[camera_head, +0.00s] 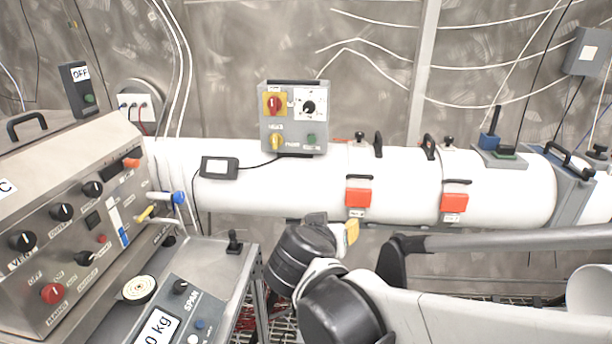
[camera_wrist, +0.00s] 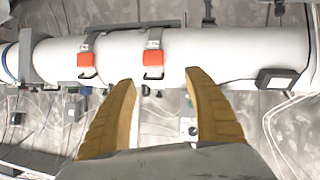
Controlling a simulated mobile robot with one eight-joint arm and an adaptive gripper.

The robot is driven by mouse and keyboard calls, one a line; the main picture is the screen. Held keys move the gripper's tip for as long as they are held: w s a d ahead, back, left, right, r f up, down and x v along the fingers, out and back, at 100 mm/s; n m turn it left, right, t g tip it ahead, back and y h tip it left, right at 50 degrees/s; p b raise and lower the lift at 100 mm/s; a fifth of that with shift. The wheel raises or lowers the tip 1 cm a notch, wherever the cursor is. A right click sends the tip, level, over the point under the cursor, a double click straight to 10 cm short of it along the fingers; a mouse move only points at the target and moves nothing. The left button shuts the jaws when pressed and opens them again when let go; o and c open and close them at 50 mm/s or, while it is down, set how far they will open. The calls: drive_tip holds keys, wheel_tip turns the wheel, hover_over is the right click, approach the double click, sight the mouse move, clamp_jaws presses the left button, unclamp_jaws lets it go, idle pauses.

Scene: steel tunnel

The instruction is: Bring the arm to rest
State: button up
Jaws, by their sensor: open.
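My gripper (camera_wrist: 160,77) is open in the wrist view, with its two tan fingers apart and nothing between them. In the head view one tan finger of my gripper (camera_head: 352,232) shows just below the white pipe (camera_head: 270,195), past the dark wrist joints of my arm. The rest of the gripper is hidden behind the arm there. My arm reaches in from the lower right, bent, with its wrist in the lower middle. In the wrist view the pipe (camera_wrist: 225,55) runs across beyond the fingertips. I cannot tell how far the fingers are from it.
The pipe carries two red latches (camera_head: 358,198) (camera_head: 453,203), a small display (camera_head: 219,167) and a grey control box (camera_head: 293,118). A control console (camera_head: 75,215) and a scale bench (camera_head: 205,265) with a joystick (camera_head: 234,240) stand at left. Cables hang along the wall.

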drive_tip(key=s+d+f+g+y, duration=0.2)
drive_tip(key=s+d, duration=0.3)
drive_tip(key=s, duration=0.4)
drive_tip(key=s+d+f+n+g+y, duration=0.1)
drive_tip(key=s+d+f, duration=0.3)
drive_tip(key=s, duration=0.6)
drive_tip(key=shift+d+f+g+y, duration=0.4)
drive_tip(key=shift+d+g+y, duration=0.2)
drive_tip(key=shift+d+g, duration=0.45)
drive_tip(key=shift+d, duration=0.15)
